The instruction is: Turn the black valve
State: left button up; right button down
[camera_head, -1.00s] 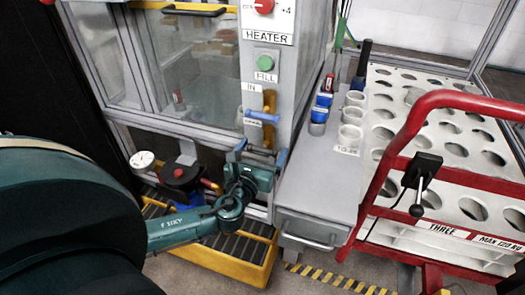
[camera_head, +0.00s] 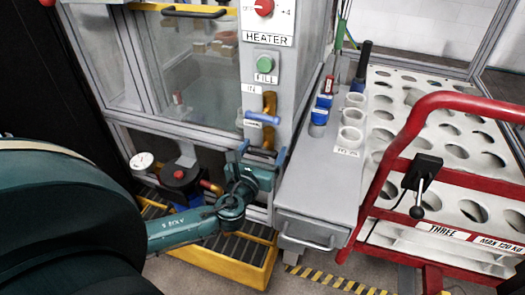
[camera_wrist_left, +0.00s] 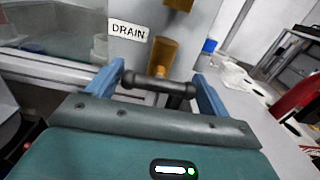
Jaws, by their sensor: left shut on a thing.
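The black valve (camera_head: 262,153) is a short dark bar handle on a brass pipe, low on the front of the grey cabinet. It also shows in the left wrist view (camera_wrist_left: 158,87), just below the DRAIN label, lying almost level with a slight tilt. My left gripper (camera_head: 263,155) has its two blue fingers at the two ends of the bar, shut on it. The wrist view shows the same fingers (camera_wrist_left: 160,82) on either side of the handle. My right gripper is not in view.
A blue-handled valve (camera_head: 262,118) sits just above, with a green FILL button (camera_head: 265,64) and red heater knob (camera_head: 264,7) higher up. A yellow-rimmed grate (camera_head: 228,262) lies below. A grey shelf with cups and a red-railed cart (camera_head: 372,190) stand to the right.

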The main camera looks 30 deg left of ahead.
pick_arm(q)
jog(key=n, duration=0.6)
jog(key=shift+f+b, duration=0.15)
jog(key=shift+b, duration=0.2)
jog(key=n, duration=0.3)
jog(key=shift+b, duration=0.3)
jog(key=shift+n, duration=0.4)
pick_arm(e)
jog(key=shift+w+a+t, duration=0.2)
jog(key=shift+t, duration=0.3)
pick_arm(q)
jog(key=o, duration=0.7)
jog(key=shift+c, duration=0.2)
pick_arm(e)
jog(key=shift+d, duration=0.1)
